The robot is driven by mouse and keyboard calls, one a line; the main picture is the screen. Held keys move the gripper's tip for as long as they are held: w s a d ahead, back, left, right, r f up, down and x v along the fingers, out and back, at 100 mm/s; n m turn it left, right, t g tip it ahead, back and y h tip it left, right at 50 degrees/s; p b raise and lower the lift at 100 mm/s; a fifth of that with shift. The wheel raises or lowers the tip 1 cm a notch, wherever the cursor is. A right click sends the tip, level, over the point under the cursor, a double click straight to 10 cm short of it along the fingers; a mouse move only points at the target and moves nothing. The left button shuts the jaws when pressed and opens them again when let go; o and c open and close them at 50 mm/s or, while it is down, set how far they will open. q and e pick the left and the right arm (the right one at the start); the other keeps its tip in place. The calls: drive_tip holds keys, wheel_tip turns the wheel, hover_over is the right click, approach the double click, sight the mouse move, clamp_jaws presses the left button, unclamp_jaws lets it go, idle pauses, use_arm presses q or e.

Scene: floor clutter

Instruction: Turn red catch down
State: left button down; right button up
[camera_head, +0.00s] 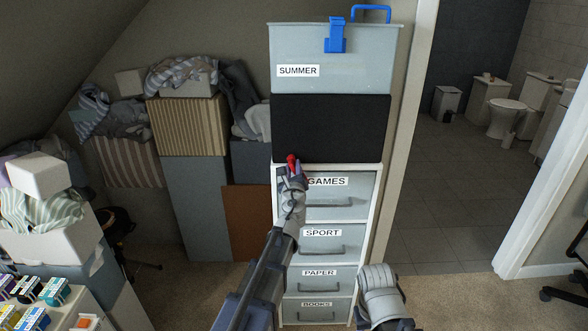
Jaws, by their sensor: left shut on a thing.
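The red catch (291,159) shows as a small red piece at the upper left of the drawer unit, by the top edge of the GAMES drawer (345,202). My left gripper (291,170) reaches up from below and is shut on the red catch. Its fingers hide most of the catch, so its exact angle is hard to tell. My right arm's end (380,288) is low, in front of the lower right of the drawer unit. Its fingertips cannot be made out.
A black box (331,128) and a grey SUMMER bin (355,72) with a blue clip (336,36) stand on the drawer unit. Boxes with clothes (187,125) are stacked to the left. A doorway opens onto a tiled bathroom floor (425,190) at the right.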

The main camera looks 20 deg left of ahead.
use_arm(q)
drive_tip(key=m, duration=0.5)
drive_tip(key=shift+s+a+f, duration=0.15)
drive_tip(key=shift+a, duration=0.05)
drive_tip(key=shift+m, duration=0.4)
drive_tip(key=c, duration=0.8)
unclamp_jaws()
drive_tip(key=shift+c, duration=0.2)
drive_tip(key=v, duration=0.7)
drive_tip(key=shift+s, duration=0.35)
drive_tip(key=shift+d, duration=0.1)
